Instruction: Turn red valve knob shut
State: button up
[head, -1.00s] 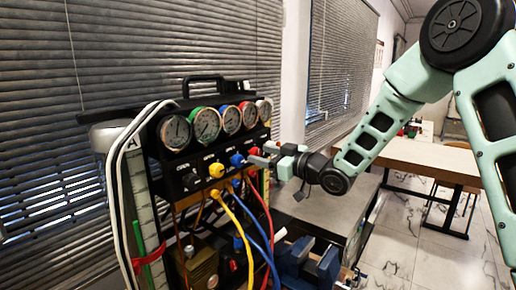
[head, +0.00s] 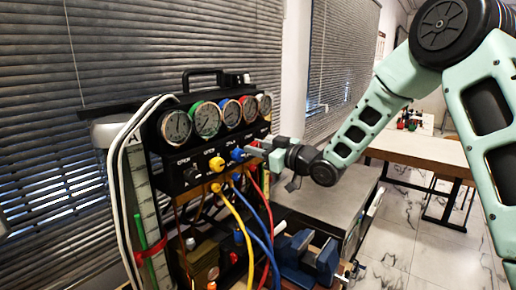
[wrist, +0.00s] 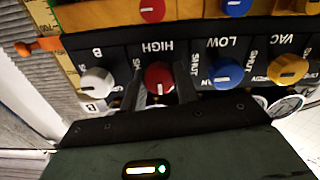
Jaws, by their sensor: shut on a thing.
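The red valve knob (wrist: 160,78) is on the dark panel in the wrist view, under the label HIGH, which reads upside down. My gripper (wrist: 161,88) has one finger on each side of this knob and is shut on it. The fingers partly cover the knob's sides. In the head view my gripper (head: 261,149) reaches the right part of the panel front from the right and mostly hides the red knob.
A blue knob (wrist: 226,73), a yellow knob (wrist: 288,70) and a white knob (wrist: 96,80) sit in the same row. Round gauges (head: 208,119) stand above. Yellow, blue and red hoses hang below the panel. A blue vise (head: 307,256) stands low at right.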

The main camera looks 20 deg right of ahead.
jog(key=m, duration=0.4)
jog(key=shift+d+m+p, duration=0.1)
jog(key=shift+m+p, duration=0.2)
jog(key=shift+p, duration=0.1)
jog(key=m+p, duration=0.1)
jog(key=m, duration=0.3)
jog(key=shift+m+p, duration=0.3)
jog(key=shift+p, duration=0.05)
jog(key=m+p, duration=0.2)
jog(key=m, duration=0.2)
jog(key=shift+w, duration=0.1)
jog(key=shift+m+p, duration=0.9)
jog(key=shift+m, duration=1.3)
jog(key=shift+f, duration=0.15)
jog(key=o, duration=1)
jog(key=shift+c, duration=0.2)
jog(key=shift+d, duration=0.1)
